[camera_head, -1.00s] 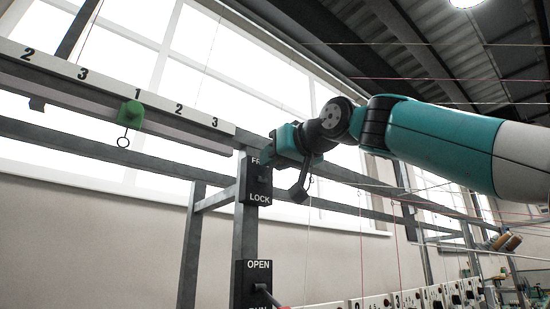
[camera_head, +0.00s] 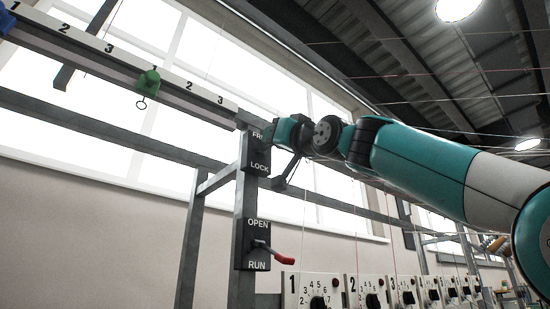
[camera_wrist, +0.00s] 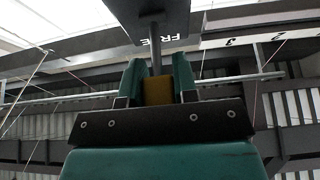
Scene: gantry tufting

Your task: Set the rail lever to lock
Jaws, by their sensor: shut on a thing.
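The rail lever's dark plate (camera_head: 257,152) is on a grey post, with FREE at its top and LOCK below. My gripper (camera_head: 272,134) is at the plate's upper part, beside the FREE label, and hides part of that word. In the wrist view my gripper (camera_wrist: 157,76) has its two teal fingers on either side of the lever's yellow handle (camera_wrist: 157,92) and is shut on it. The lever's grey rod runs from the handle to the plate (camera_wrist: 150,10), where FREE shows. In the head view the handle is hidden by my gripper.
Below is an OPEN/RUN plate (camera_head: 250,232) with a red-handled lever (camera_head: 274,254) sticking out. A numbered rail (camera_head: 120,58) with a green clip (camera_head: 149,82) runs to the left. Several dial panels (camera_head: 320,287) line the lower right. Thin threads cross on the right.

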